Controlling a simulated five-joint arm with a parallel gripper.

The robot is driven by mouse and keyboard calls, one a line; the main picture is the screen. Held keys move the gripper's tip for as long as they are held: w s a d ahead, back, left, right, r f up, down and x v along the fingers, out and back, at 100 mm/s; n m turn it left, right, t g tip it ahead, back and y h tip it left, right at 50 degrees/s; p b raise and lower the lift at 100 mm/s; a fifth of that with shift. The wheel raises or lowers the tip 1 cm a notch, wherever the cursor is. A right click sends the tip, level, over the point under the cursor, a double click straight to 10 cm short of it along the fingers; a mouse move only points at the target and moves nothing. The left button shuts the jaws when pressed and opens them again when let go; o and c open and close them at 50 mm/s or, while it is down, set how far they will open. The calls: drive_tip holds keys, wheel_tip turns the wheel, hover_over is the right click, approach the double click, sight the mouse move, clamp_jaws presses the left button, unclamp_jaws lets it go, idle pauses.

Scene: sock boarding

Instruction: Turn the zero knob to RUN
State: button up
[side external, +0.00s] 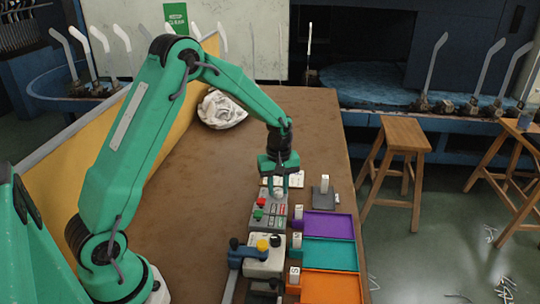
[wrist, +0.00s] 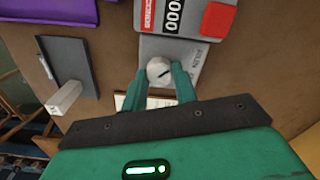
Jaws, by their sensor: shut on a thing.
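The zero knob (wrist: 158,70) is a round, pale knob with a dark pointer mark, on a grey panel (wrist: 190,52) in the wrist view. The mark slants toward the right of the picture. Lettering on the panel beside it is partly hidden and too small to read surely. My gripper (wrist: 157,78) is shut on the knob, one green finger on each side. In the side external view my gripper (side external: 279,190) reaches down over the far end of the grey control box (side external: 268,212), which carries red and green buttons.
Purple (side external: 328,226), teal (side external: 328,255) and orange (side external: 330,288) trays line the table's right edge. A machine with a yellow knob (side external: 262,246) stands in front of the box. A white cloth heap (side external: 222,110) lies farther back. The brown table's middle is clear.

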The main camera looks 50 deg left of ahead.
sight(278, 189)
drive_tip(key=shift+r, duration=0.1)
drive_tip(key=o, duration=1)
drive_tip(key=shift+c, duration=0.2)
drive_tip(key=shift+r, duration=3.8)
drive_tip(key=shift+r, duration=0.1)
